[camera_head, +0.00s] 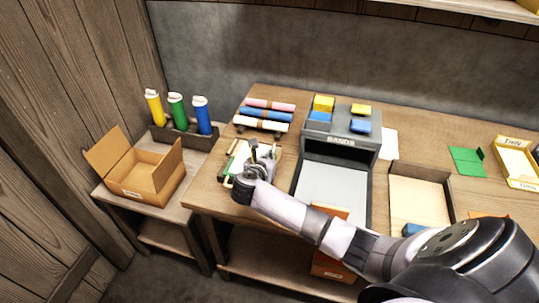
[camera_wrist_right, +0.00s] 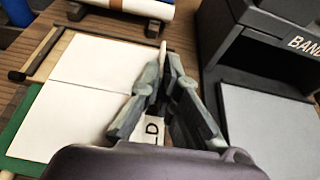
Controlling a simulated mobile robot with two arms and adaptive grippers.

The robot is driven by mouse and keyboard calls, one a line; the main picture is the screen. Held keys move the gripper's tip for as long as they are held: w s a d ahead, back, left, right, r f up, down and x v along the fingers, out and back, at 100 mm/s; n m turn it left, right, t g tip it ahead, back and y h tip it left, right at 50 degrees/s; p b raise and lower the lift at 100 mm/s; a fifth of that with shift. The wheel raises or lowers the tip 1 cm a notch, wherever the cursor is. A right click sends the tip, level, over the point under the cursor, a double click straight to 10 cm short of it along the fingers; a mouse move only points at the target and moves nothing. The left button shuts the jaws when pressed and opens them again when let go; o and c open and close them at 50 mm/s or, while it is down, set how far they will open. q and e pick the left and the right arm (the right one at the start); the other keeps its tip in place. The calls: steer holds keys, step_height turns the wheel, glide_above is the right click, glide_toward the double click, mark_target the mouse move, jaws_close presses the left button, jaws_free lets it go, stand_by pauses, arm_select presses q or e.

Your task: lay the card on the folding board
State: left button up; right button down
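The folding board (camera_wrist_right: 18,128) lies on the bench under my right gripper, with a green edge and a wooden rim. Two white panels (camera_wrist_right: 62,122) lie flat on it, parted by a thin line; I cannot tell whether they are the card. A label ending in "LD" shows partly between the fingers. My right gripper (camera_head: 253,150) is above the board's right part, pointing across it; it also shows in the right wrist view (camera_wrist_right: 163,75). Its fingertips come together on a thin pale strip (camera_wrist_right: 162,54), whose identity is unclear. My left gripper is out of view.
A rack of banded rolls (camera_head: 264,115) stands behind the board. A dark machine (camera_head: 340,140) with a grey bed is close to its right. An open tray (camera_head: 420,195) and a green folded piece (camera_head: 467,161) lie farther right. A cardboard box (camera_head: 140,175) and coloured bottles stand left.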

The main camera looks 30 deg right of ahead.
steer(key=shift+s+a+f, duration=0.1)
steer(key=shift+s+f, duration=0.05)
steer(key=shift+f, duration=0.35)
steer(key=c, duration=1.8)
jaws_free()
steer(key=shift+a+f, duration=0.1)
steer(key=shift+f, duration=0.05)
steer(key=shift+o, duration=0.4)
steer(key=shift+s, duration=0.1)
steer(key=r+v, duration=0.1)
steer(key=v, duration=1)
steer(key=shift+a+r, duration=0.15)
steer(key=shift+r, duration=0.05)
